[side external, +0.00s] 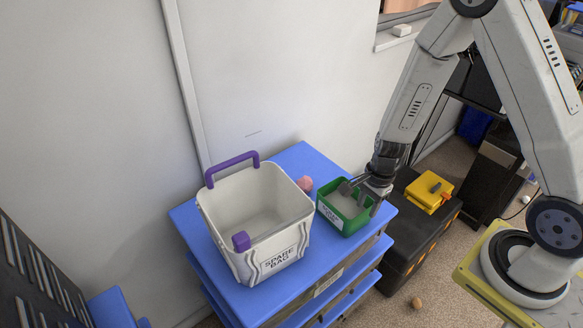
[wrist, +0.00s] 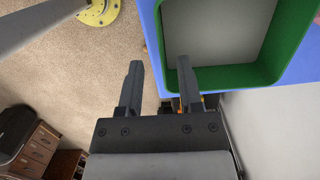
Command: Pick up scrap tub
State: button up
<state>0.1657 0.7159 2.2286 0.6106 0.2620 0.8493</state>
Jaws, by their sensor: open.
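The scrap tub (side external: 336,219) is a small green open box with a pale grey inside and a white label. It stands on the right part of the blue cart top (side external: 300,157). My gripper (side external: 358,191) is at the tub's right side, with one finger over the inside and the other outside the wall. In the wrist view my gripper (wrist: 159,68) is open, its two dark fingers apart. The tub's green wall (wrist: 226,80) lies near the right finger, which overlaps its edge. I cannot tell if either finger touches the wall.
A white bin labelled "SPARE BAG" (side external: 222,229) with purple handles stands left of the tub. A yellow box (side external: 429,191) sits on a black case (side external: 405,250) to the right.

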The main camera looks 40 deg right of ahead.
aim_at(357, 231)
jog(key=shift+w+a+f, duration=0.1)
jog(key=shift+a+f, duration=0.05)
jog(key=shift+f, duration=0.7)
jog(key=shift+a+f, duration=0.2)
jog(key=shift+f, duration=0.65)
jog(key=shift+w+a+f, duration=0.1)
jog(key=shift+a+f, duration=0.05)
jog(key=shift+f, duration=0.7)
jog(key=shift+f, duration=0.25)
grip_shut()
dwell(0.9)
